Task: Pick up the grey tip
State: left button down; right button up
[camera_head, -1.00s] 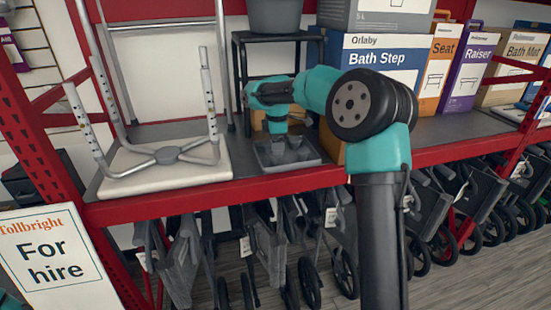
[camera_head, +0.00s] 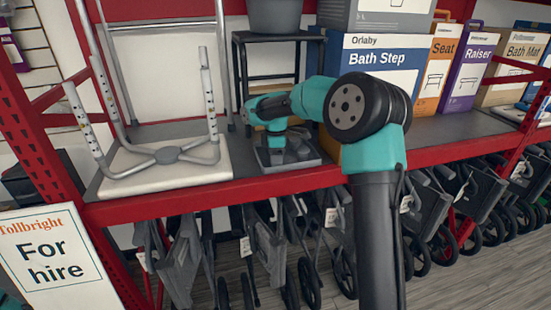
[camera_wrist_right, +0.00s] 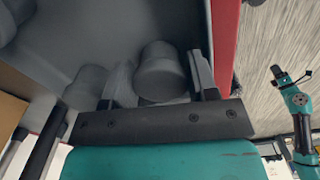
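A grey tip (camera_wrist_right: 160,72), a plain rounded cylinder, stands between the two fingers of my right gripper (camera_wrist_right: 160,82) in the right wrist view. The fingers are apart, one on each side of it; I cannot tell if they touch it. A second grey tip (camera_wrist_right: 87,88) is just left of the left finger, and another (camera_wrist_right: 6,22) is cut off at the upper left. In the head view the right gripper (camera_head: 276,154) reaches down into the grey tray (camera_head: 315,162) and hides part of it. My left arm appears small in the wrist view, its gripper unclear.
A white-seated frame (camera_head: 170,165) stands left of the tray on the red-edged shelf. A black stool (camera_head: 240,75) is behind the tray, and the Bath Step box (camera_head: 375,55) is right of it.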

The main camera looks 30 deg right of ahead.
jog(key=c, duration=0.5)
jog(key=shift+r, duration=1.65)
jog(key=shift+s+a+r, duration=0.15)
jog(key=shift+s, duration=0.05)
jog(key=s+a+r, duration=0.1)
jog(key=s+a, duration=0.7)
jog(key=s, duration=0.5)
jog(key=shift+s+r, duration=0.15)
jog(key=shift+r, duration=0.05)
